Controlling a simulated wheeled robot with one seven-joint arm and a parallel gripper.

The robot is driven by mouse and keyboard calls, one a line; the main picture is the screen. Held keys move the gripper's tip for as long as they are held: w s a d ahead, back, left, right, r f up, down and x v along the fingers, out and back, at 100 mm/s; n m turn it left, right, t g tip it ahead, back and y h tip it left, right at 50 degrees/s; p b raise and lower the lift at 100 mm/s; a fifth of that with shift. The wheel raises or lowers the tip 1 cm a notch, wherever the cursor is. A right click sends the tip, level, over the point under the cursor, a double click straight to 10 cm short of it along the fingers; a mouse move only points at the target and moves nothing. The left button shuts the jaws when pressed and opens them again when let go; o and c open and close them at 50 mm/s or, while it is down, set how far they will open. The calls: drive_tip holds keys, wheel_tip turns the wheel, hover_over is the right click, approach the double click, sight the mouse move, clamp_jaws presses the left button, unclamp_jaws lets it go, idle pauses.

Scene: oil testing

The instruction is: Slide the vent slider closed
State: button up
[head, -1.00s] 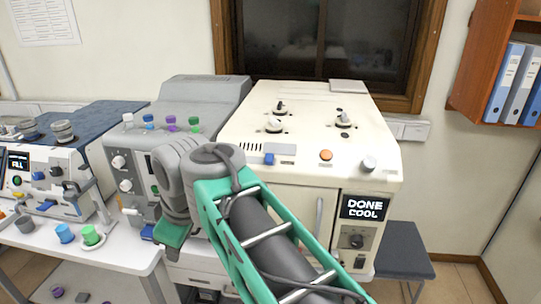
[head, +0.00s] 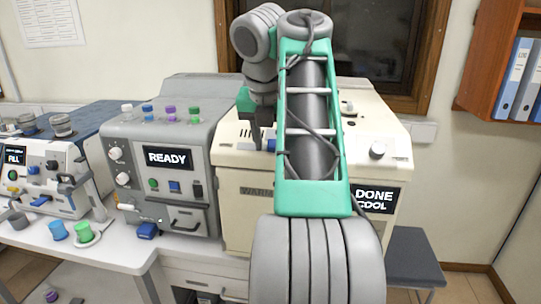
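The cream machine (head: 228,158) stands in the middle of the head view. On its sloped top front edge are dark vent slots (head: 243,133), partly hidden by my gripper. A small blue block (head: 271,145), which looks like the vent slider's knob, sits just right of my fingers. My gripper (head: 257,146) points down at this edge, between the slots and the blue block. Its dark fingers look close to the block, but I cannot tell whether they touch it. The finger gap is too small to make out. My arm hides the area right of the block.
A grey machine with a READY screen (head: 168,157) stands close on the left. A DONE COOL screen (head: 375,199) and a round knob (head: 377,150) are on the right of the cream machine. A dark stool (head: 413,262) stands at the right.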

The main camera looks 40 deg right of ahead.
drive_tip(key=shift+f, duration=0.1)
drive_tip(key=shift+c, duration=0.6)
clamp_jaws()
idle(0.8)
